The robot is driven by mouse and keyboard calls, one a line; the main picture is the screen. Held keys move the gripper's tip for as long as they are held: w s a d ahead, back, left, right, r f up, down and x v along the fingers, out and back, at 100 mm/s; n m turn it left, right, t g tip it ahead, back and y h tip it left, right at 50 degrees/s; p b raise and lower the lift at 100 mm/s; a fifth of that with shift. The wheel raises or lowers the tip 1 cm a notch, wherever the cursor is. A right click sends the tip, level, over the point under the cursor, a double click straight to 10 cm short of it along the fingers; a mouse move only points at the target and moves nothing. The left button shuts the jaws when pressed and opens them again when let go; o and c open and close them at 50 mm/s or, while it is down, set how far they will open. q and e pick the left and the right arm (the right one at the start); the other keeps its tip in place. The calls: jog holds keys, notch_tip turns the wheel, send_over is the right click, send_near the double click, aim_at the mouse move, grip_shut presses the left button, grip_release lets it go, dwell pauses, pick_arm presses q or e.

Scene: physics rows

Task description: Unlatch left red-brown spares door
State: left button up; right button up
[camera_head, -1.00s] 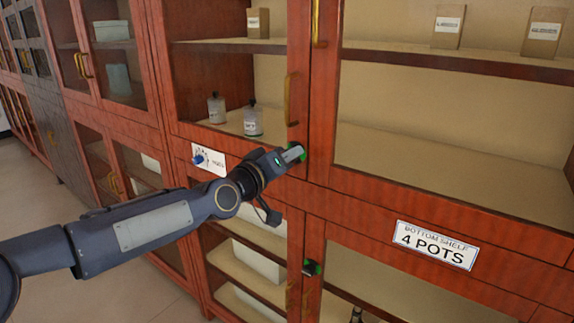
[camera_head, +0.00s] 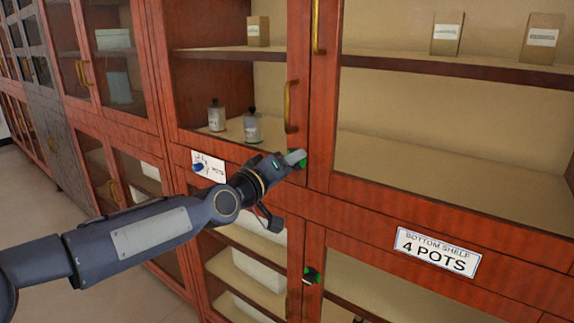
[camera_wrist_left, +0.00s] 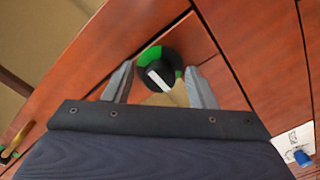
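The red-brown left upper glass door (camera_head: 232,153) is closed, with a brass handle (camera_head: 290,106) on its right side. A round latch shows as green (camera_head: 301,163) at its lower right corner, mostly hidden by my gripper. In the left wrist view the latch is a black knob (camera_wrist_left: 156,76) with a white bar, on a green and dark disc. My left gripper (camera_head: 288,160) is in front of the latch. In the wrist view its two fingers (camera_wrist_left: 159,72) stand apart, one on each side of the knob; contact cannot be told. My right gripper is not in view.
A second latch (camera_head: 312,274) sits on the lower doors. A white card with a blue knob (camera_head: 198,167) is on the rail left of my gripper. Bottles (camera_head: 252,127) stand behind the glass. A "4 POTS" label (camera_head: 437,250) is on the right rail.

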pick_arm(q)
jog(key=b+v, duration=0.2)
jog(key=v, duration=0.5)
jog(key=shift+s+a+b, duration=0.25)
jog(key=shift+s+b, duration=0.05)
jog(key=shift+b, duration=0.1)
